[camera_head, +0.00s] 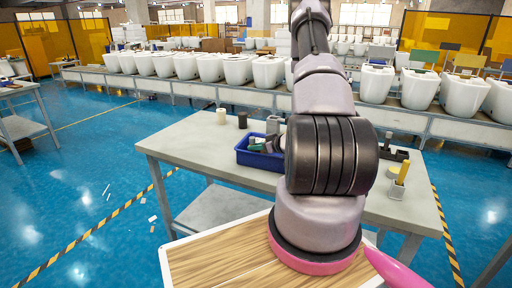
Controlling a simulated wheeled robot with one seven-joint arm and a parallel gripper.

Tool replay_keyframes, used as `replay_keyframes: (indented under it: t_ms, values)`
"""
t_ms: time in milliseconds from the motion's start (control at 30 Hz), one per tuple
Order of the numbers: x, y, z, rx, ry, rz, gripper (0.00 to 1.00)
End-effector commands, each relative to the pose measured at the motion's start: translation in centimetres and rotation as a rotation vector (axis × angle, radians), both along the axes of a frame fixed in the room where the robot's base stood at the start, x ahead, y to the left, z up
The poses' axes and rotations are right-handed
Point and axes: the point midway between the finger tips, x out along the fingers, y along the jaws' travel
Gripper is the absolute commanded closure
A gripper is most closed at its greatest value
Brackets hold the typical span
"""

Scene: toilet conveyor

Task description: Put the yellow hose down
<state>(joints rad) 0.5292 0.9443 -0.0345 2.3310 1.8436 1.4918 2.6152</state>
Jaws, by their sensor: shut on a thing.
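My arm rises through the middle of the view and runs up past the top edge. My gripper does not show, so what it holds cannot be seen. No yellow hose can be made out for certain. A small yellow upright piece (403,172) stands in a pale holder (397,190) at the right of the grey worktable (190,142). I cannot tell whether it is a hose.
A blue bin (258,159) with dark parts stands on the worktable, partly behind my arm. A white cup (221,117) and a dark cup (242,120) stand near its back edge. The worktable's left part is clear. A conveyor (200,91) with several white toilets crosses behind.

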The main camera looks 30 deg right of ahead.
Motion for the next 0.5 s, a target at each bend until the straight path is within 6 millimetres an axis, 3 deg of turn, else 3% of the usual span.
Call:
replay_keyframes:
  t_ms: [133, 167, 233, 500]
  values:
    - [-0.3, 0.03, -0.85, -0.001, 0.015, 0.001, 1.0]
    - [-0.32, 0.03, -0.87, -0.001, 0.015, 0.001, 0.67]
    - [-0.37, 0.02, -0.94, -0.002, 0.016, 0.001, 0.4]
    - [-0.43, -0.2, -1.01, -0.003, 0.019, -0.004, 0.4]
